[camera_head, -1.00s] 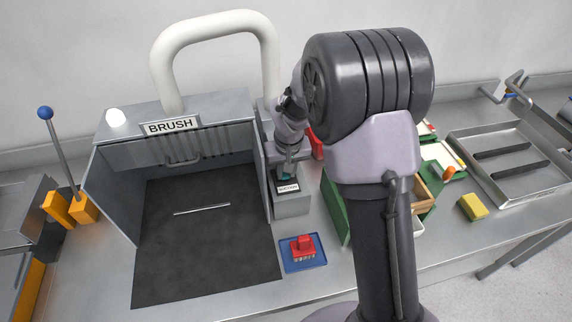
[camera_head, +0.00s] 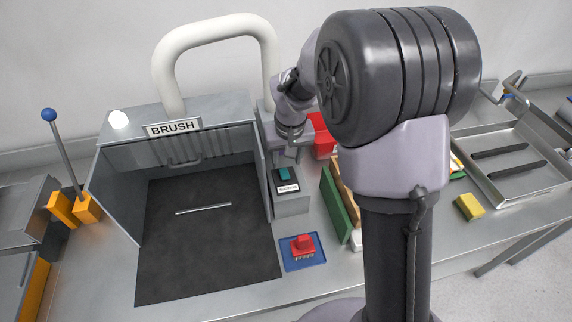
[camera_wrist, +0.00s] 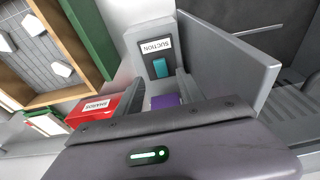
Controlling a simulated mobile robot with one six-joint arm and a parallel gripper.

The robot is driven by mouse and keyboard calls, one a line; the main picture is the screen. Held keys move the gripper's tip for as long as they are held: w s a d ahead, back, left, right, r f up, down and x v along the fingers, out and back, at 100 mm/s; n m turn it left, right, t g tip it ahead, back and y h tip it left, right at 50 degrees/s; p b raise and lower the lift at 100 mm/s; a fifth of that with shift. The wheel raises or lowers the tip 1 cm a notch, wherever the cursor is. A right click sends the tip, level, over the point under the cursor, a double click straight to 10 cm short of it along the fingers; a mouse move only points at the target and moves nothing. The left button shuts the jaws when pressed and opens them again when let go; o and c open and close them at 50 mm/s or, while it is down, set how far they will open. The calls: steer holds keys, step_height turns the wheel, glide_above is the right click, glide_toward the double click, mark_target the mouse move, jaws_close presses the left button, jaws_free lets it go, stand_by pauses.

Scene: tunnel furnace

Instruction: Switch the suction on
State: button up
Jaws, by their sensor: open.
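The grey suction box (camera_head: 291,205) stands against the right side of the brush booth. Its sloped top carries a teal rocker switch (camera_head: 285,174) above a white label. In the wrist view the switch (camera_wrist: 160,68) sits on a dark plate beside the label reading SUCTION. My gripper (camera_wrist: 162,88) is open, with its two fingers apart and nothing held. The switch shows just beyond the fingertips, with a visible gap in the head view. I cannot tell which way the rocker is tilted. A small purple patch (camera_wrist: 165,101) shows between the fingers.
A red box (camera_head: 323,137) is close to the right of my gripper. A red brush (camera_head: 302,245) lies on a blue tray (camera_head: 290,264) in front.

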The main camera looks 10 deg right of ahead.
step_height(320, 180, up, 10)
steer(key=s+p, duration=0.2)
steer(key=shift+f, duration=0.1)
steer(key=s+a+f+m+t+y+b, duration=0.1)
steer(key=s+b, duration=0.4)
steer(key=s, duration=0.7)
steer(key=s+a+f+m+t+y+b, duration=0.1)
steer(key=s+b, duration=0.5)
steer(key=s, duration=0.6)
steer(key=shift+s+a+m+t, duration=0.4)
steer(key=shift+m+t, duration=0.4)
steer(key=shift+m, duration=0.4)
